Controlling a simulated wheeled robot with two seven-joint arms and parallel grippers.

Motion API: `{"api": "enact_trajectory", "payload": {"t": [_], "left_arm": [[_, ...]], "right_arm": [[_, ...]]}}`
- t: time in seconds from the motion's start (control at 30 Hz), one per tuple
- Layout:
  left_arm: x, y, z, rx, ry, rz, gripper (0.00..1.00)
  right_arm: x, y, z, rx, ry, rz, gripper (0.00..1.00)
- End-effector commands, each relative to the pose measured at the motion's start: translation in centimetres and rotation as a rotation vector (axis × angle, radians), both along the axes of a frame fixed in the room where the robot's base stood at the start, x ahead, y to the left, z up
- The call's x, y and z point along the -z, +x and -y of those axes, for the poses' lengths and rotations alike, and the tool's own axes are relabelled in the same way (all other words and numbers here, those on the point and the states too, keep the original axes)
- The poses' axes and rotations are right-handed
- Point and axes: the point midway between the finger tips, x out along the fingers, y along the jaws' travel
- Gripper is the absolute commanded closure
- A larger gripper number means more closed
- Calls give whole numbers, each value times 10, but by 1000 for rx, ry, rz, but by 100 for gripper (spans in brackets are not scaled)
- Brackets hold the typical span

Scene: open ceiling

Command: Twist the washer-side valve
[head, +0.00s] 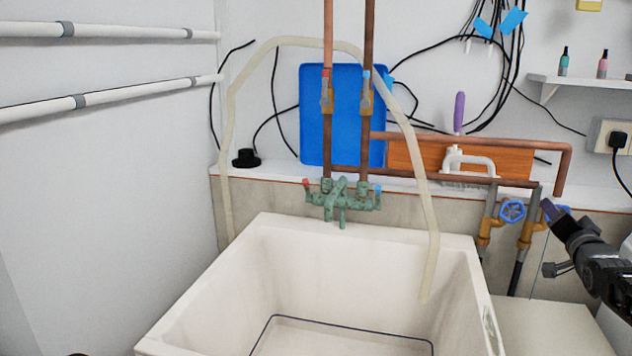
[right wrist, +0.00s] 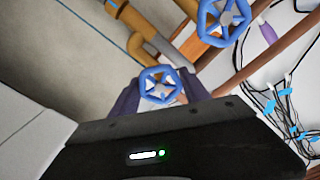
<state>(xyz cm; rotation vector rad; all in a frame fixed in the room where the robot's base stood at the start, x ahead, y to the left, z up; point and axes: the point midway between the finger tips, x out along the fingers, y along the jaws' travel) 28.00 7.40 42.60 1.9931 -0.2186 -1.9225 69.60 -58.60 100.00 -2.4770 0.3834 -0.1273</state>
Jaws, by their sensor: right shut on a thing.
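Two blue valve wheels sit on brass-coloured valves to the right of the sink. The left wheel (head: 513,210) is clear of my grippers; it shows in the right wrist view at the top (right wrist: 238,14). The right wheel (head: 564,210) is partly hidden behind my right gripper (head: 549,208). In the right wrist view this wheel (right wrist: 160,73) lies between the fingers of my right gripper (right wrist: 160,94), which is shut on it. Exact finger contact is hard to see. My left gripper is not in view.
A white sink (head: 262,245) fills the middle, with a green tap (head: 342,198) behind it. A pale hose (head: 432,220) hangs into the sink. Copper pipes (head: 470,142) run above the valves. A pale flat top (head: 545,325) lies below them.

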Motion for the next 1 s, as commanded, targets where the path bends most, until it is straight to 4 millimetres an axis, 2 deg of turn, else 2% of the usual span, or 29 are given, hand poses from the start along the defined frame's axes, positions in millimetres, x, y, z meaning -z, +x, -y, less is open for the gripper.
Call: {"api": "enact_trajectory", "payload": {"t": [0.3,0.67,1.0], "left_arm": [[12,0,0,0,0,0,66],[12,0,0,0,0,0,66],[22,0,0,0,0,0,66]], "right_arm": [[3,0,-1,-1,-251,-81,94],[2,0,0,-1,-287,-94,94],[2,0,0,-1,-554,-179,94]]}}
